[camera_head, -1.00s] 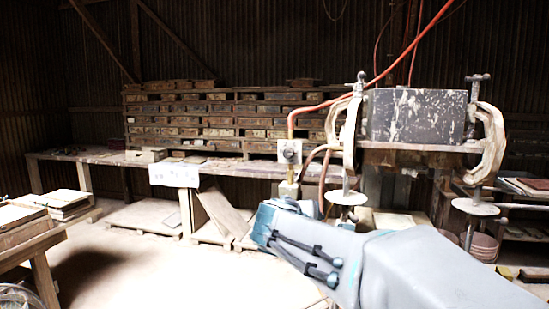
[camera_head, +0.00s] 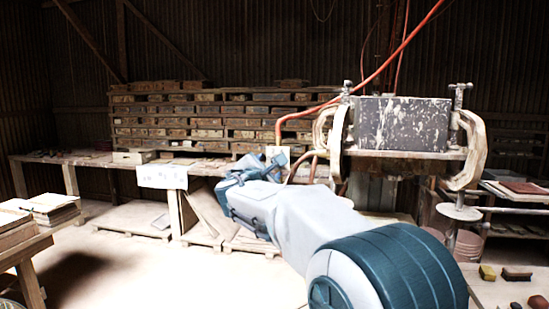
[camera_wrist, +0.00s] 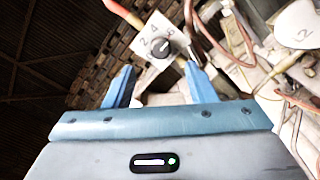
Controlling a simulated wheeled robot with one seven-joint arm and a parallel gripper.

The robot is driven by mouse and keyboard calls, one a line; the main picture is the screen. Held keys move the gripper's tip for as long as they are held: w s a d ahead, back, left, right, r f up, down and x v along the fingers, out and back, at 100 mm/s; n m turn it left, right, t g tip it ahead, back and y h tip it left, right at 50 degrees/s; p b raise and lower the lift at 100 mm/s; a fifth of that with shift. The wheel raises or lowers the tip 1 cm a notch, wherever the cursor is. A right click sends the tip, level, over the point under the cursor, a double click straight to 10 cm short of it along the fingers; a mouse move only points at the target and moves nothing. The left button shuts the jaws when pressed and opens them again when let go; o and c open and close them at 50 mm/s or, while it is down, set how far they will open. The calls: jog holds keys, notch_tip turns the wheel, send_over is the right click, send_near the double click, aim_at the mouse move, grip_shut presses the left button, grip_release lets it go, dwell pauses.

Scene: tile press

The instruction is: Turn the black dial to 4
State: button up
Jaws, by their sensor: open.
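The black dial (camera_wrist: 160,47) is a small round knob on a white plate (camera_wrist: 150,58) with printed digits around it, seen tilted in the wrist view. A 2 and a 4 look readable; I cannot tell surely which digit the dial points at. My gripper (camera_wrist: 158,78) is open and empty, with one blue finger to each side, below the dial in this view and apart from it. In the head view, my gripper (camera_head: 268,162) is in front of the plate (camera_head: 282,150), which shows only at its edge; the dial is hidden there.
Orange and brown hoses (camera_head: 300,118) run close to the plate. The press (camera_head: 404,123) with its pale clamps stands to the right. A long bench (camera_head: 100,158) with stacked moulds behind it runs left. Loose cables (camera_wrist: 235,45) hang right of the dial in the wrist view.

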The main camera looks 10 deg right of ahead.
jog(key=p+x, duration=0.2)
jog(key=x, duration=0.5)
jog(key=shift+w+d, duration=0.2)
jog(key=shift+w, duration=0.05)
jog(key=c, duration=1)
